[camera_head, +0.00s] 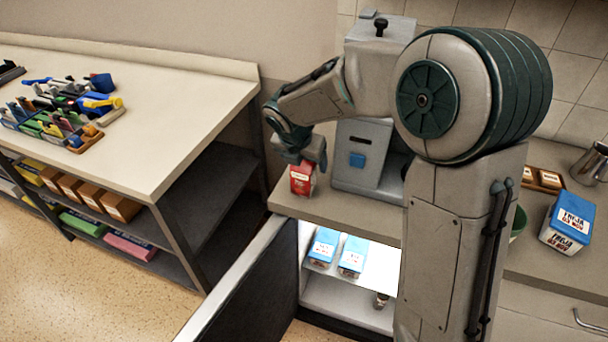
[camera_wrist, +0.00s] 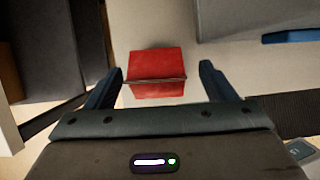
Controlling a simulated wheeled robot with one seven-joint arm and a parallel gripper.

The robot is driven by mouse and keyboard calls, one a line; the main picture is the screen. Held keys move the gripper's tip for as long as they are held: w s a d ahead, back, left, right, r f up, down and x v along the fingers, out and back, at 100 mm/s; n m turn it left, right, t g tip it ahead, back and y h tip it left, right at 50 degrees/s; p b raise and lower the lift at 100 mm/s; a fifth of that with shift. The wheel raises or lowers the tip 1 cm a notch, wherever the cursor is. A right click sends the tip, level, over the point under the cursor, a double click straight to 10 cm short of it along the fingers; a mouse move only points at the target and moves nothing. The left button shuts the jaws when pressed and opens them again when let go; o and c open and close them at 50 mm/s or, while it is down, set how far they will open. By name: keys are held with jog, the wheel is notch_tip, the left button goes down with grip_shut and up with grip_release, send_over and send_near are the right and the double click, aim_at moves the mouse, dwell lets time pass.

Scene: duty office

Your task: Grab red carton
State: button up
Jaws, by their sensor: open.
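The red carton (camera_head: 302,179) stands upright on the grey counter, near its left end, with a white label on its front. In the wrist view the carton's red top (camera_wrist: 155,72) lies between and just beyond the two fingertips. My gripper (camera_head: 305,158) is above the carton in the head view and partly hides its top. In the wrist view my gripper (camera_wrist: 163,80) is open, with one finger on each side of the carton and a visible gap at both sides.
A grey machine (camera_head: 362,158) stands close right of the carton. Below, an open fridge door (camera_head: 240,285) sticks out, with blue-topped cartons (camera_head: 323,247) inside. A blue-white box (camera_head: 568,222) stands on the right counter. A workbench (camera_head: 170,105) with tools is at left.

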jog(key=x, duration=0.3)
jog(key=shift+w+a+f, duration=0.1)
jog(key=shift+w+a, duration=0.05)
jog(key=c, duration=1.3)
